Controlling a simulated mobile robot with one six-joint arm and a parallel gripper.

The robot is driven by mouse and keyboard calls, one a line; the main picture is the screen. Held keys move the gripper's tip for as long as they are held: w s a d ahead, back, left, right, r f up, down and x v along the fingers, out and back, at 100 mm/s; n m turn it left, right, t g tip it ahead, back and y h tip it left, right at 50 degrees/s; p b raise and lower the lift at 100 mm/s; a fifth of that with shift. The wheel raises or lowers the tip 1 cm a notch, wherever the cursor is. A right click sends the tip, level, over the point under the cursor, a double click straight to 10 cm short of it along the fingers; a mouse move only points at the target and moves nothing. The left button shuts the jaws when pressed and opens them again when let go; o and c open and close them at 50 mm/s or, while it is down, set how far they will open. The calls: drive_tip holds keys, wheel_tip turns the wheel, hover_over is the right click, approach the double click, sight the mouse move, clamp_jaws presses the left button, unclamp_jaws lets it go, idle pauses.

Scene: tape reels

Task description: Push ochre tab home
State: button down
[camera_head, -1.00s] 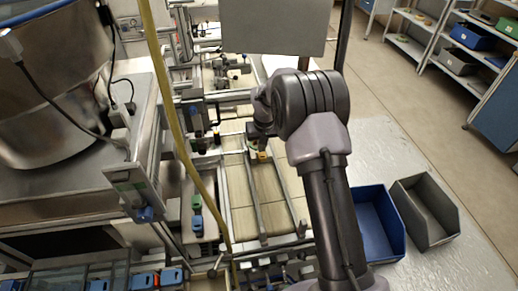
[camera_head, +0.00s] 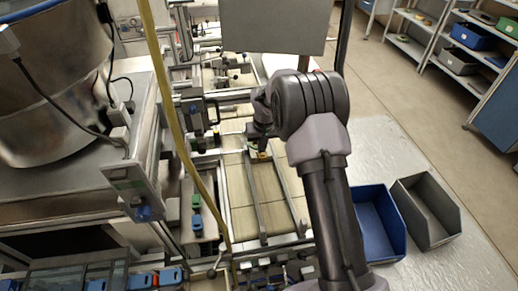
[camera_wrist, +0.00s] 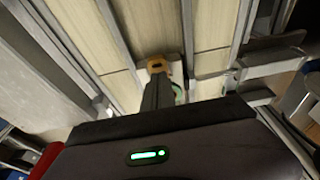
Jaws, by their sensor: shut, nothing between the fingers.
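The ochre tab (camera_wrist: 158,64) shows in the wrist view, on a pale piece between metal rails, just beyond the tips of my gripper (camera_wrist: 157,78). The fingers are closed together and point at the tab. I cannot tell whether they touch it. In the head view my gripper (camera_head: 257,142) reaches down over the far part of the conveyor, and a small ochre patch (camera_head: 262,155) shows right below it. The tab is partly hidden there by the gripper. A green-edged pale part (camera_wrist: 180,94) sits just right of the fingers in the wrist view.
Metal rails (camera_head: 254,205) run along the tan conveyor (camera_head: 240,217). A yellow post (camera_head: 170,110) crosses the view to the left. A blue bin (camera_head: 377,225) and a grey bin (camera_head: 427,212) stand at right. A grey panel (camera_head: 272,27) hangs at the back.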

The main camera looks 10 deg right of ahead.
drive_tip(key=shift+f+b, duration=0.6)
drive_tip(key=shift+b, duration=0.05)
idle(1.3)
wheel_tip(320, 180, up, 7)
drive_tip(key=p, duration=0.4)
drive_tip(key=shift+s, duration=0.1)
idle(0.3)
